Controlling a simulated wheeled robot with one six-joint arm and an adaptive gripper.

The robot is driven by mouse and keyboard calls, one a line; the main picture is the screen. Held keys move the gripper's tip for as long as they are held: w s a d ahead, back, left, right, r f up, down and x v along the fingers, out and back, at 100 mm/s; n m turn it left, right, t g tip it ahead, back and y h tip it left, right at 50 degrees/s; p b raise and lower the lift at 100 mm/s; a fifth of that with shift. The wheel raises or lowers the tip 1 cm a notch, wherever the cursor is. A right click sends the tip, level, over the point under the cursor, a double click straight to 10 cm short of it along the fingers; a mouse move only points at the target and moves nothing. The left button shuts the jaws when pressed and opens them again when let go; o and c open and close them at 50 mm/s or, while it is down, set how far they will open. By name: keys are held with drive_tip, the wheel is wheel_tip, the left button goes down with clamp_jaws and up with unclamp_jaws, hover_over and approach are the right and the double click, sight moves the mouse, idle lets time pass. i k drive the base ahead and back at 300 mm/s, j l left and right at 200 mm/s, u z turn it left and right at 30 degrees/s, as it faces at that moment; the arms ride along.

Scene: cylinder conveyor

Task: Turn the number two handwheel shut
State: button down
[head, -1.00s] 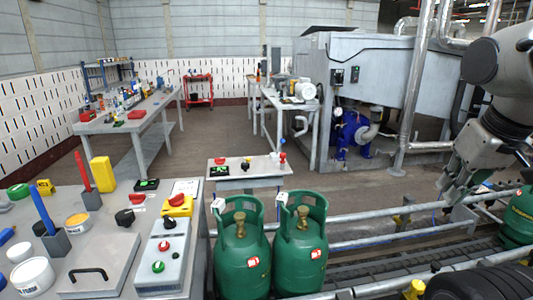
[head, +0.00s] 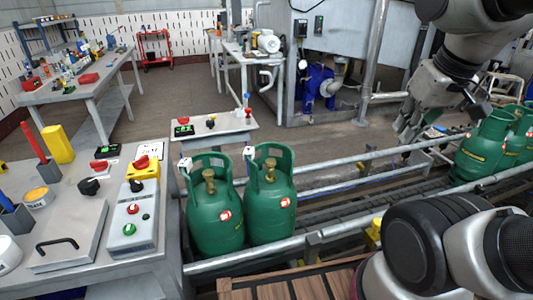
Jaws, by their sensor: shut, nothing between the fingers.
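Two green gas cylinders stand side by side at the conveyor, the left one (head: 216,232) and the right one (head: 270,216). Each has a brass valve inside its open collar, the left valve (head: 209,177) and the right valve (head: 270,168). I cannot read a number on either, so I cannot tell which handwheel is number two. More green cylinders (head: 482,150) stand at the right. My gripper (head: 404,140) hangs fingers-down over the conveyor, between the two groups. It is shut, empty and apart from every cylinder.
A grey bench (head: 80,262) with a control box (head: 130,222) and tools is at the left. A small table (head: 222,128) with coloured knobs stands behind the cylinders. Conveyor rails (head: 330,230) run across the front. A wooden slatted surface (head: 300,284) is at the bottom.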

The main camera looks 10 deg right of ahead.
sight(270, 162)
drive_tip(key=i+l+u, duration=0.15)
drive_tip(key=u, duration=0.25)
drive_tip(key=i+l+u, duration=0.2)
drive_tip(key=u, duration=0.15)
